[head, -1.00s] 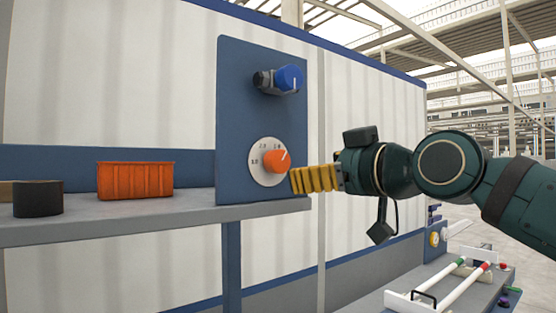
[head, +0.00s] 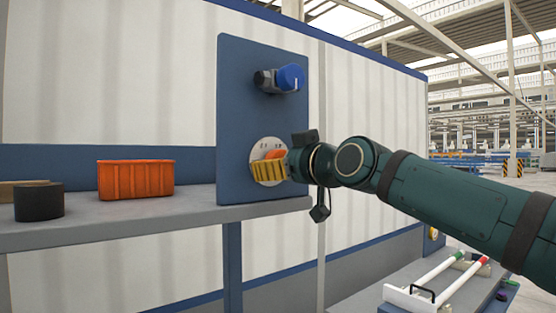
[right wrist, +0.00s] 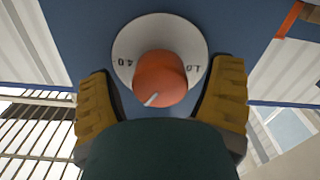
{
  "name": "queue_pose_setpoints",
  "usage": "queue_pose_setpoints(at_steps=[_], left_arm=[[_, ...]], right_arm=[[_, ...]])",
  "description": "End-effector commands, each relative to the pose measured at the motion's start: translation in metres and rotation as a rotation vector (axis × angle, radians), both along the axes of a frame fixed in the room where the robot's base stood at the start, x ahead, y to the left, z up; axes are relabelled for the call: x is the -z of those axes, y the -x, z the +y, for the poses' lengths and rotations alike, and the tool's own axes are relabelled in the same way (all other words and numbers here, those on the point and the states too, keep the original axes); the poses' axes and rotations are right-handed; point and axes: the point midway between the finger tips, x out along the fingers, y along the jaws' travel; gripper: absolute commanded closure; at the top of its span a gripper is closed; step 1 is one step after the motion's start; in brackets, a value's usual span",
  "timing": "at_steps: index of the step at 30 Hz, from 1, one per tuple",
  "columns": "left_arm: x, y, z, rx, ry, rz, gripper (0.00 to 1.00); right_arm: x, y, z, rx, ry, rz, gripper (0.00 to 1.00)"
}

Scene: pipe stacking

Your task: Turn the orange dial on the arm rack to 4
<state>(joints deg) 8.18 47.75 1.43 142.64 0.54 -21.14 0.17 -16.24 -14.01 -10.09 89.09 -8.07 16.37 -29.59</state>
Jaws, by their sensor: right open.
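The orange dial (head: 275,154) sits on a round white scale plate on the blue panel of the rack (head: 262,115). In the right wrist view the orange dial (right wrist: 160,78) shows its white pointer mark at the lower left of the knob. Upside-down numbers show on the plate, 4.0 at left and 1.0 at right. My right gripper (head: 268,171) is at the dial, its yellow fingers partly hiding it in the head view. In the wrist view my right gripper (right wrist: 160,105) is open, one finger on each side of the dial with gaps between. My left gripper is out of view.
A blue knob (head: 290,78) sits above on the same panel. On the grey shelf (head: 110,231) stand an orange bin (head: 135,179) and a dark cylinder (head: 38,202). A lower bench at bottom right holds white tubes (head: 450,284).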

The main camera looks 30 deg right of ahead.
Motion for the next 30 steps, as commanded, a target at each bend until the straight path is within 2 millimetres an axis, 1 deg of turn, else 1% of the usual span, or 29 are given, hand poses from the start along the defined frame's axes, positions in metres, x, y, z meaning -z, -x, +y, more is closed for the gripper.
queue_pose_setpoints(at_steps=[4,11,12,14,15,17,18,25,30], left_arm=[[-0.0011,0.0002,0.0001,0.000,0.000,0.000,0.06],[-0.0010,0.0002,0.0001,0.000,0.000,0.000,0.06],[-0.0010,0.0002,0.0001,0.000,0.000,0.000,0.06],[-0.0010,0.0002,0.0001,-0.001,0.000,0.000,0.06],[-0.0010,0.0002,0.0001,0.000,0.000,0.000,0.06],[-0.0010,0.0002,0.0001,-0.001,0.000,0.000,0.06],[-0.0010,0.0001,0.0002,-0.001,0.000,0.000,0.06],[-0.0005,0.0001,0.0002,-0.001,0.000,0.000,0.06],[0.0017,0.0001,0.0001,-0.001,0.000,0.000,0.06]], right_arm=[[-0.0008,-0.0060,0.0007,0.000,0.000,-0.002,0.19],[-0.0004,-0.0065,0.0006,0.001,0.000,-0.001,0.19],[-0.0003,-0.0064,0.0006,0.001,0.000,-0.001,0.23],[-0.0003,-0.0064,0.0006,0.001,0.000,-0.001,0.44],[-0.0003,-0.0064,0.0006,0.001,0.000,-0.001,0.58],[-0.0003,-0.0063,0.0006,0.001,0.000,-0.001,0.79],[-0.0003,-0.0063,0.0006,0.001,0.000,-0.001,0.88],[0.0002,-0.0063,0.0004,0.001,-0.009,0.000,0.88],[0.0009,-0.0064,0.0002,0.001,-0.057,0.005,0.88]])
